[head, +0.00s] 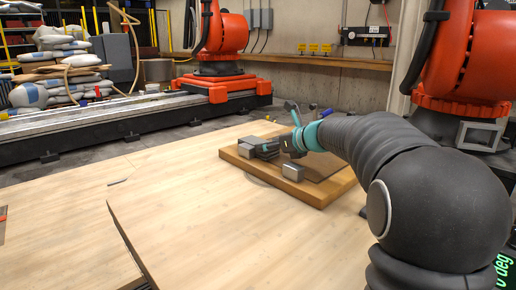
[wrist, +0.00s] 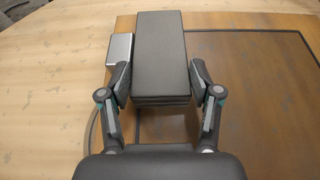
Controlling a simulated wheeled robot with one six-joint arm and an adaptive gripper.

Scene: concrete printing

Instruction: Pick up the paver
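A dark grey rectangular paver (wrist: 161,45) lies flat in the middle of the wrist view, on top of a stack whose thin layers show at its near end. My gripper (wrist: 160,82) has one finger on each side of the paver's near half. The pads are very close to its sides, and I cannot tell if they press on it. In the head view the dark stack (head: 266,149) is partly hidden by my gripper (head: 262,145), and the single paver is hard to make out there.
The stack stands on a wooden board with a brown panel (wrist: 258,90). A light grey block (wrist: 120,48) sits just left of the paver. Another grey block (head: 293,172) lies at the board's front edge. The wooden table (head: 190,205) is largely clear at front left.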

